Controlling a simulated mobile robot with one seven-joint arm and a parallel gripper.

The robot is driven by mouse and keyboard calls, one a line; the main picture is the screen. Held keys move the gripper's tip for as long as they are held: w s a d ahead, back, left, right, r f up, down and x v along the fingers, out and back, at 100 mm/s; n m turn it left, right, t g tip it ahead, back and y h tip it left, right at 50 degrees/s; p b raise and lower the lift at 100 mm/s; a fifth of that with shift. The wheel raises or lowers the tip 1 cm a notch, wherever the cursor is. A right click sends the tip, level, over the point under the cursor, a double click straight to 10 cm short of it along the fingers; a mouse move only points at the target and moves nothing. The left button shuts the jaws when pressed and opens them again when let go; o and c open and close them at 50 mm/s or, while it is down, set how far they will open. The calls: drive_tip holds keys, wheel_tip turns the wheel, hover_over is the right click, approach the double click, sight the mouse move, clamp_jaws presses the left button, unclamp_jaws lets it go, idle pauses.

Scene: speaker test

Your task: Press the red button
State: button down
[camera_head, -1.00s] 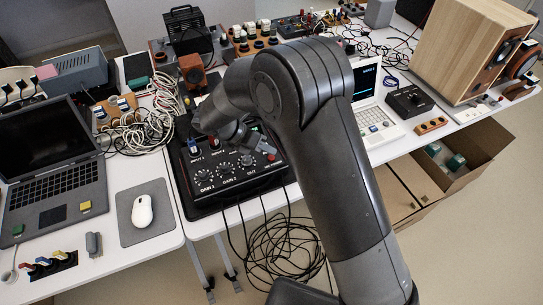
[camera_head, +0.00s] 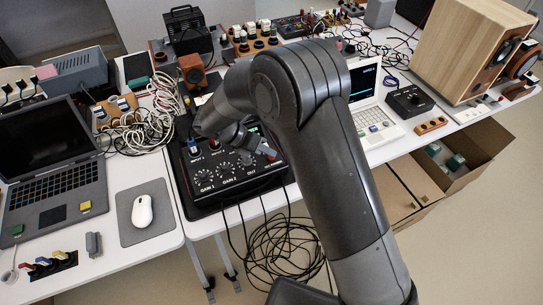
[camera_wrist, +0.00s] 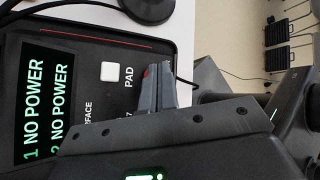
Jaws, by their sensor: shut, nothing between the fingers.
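A black audio interface box (camera_head: 228,185) with knobs stands at the front of the middle table. In the wrist view its screen (camera_wrist: 47,105) reads "1 NO POWER" and "2 NO POWER", and a white button (camera_wrist: 110,71) sits by the word PAD. A small sliver of the red button (camera_wrist: 146,73) shows right beside my fingertips. My gripper (camera_wrist: 157,80) is shut and empty, its tips over the box at the red button. I cannot tell whether they touch it. In the head view my gripper (camera_head: 268,152) is over the box's right part, partly hidden by my arm.
A laptop (camera_head: 55,165) and a white mouse (camera_head: 142,211) are to the left. A tangle of white cables (camera_head: 135,135) lies behind them. A wooden speaker (camera_head: 465,50) stands at the right. Black cables (camera_head: 280,250) hang below the table's front edge.

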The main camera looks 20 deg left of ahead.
sight(268, 159)
drive_tip(key=shift+f, duration=0.4)
drive_tip(key=shift+r, duration=0.15)
idle(0.4)
drive_tip(key=shift+r, duration=0.8)
drive_tip(key=shift+r, duration=0.1)
wheel_tip(268, 159, up, 6)
drive_tip(key=shift+f, duration=0.1)
idle(0.5)
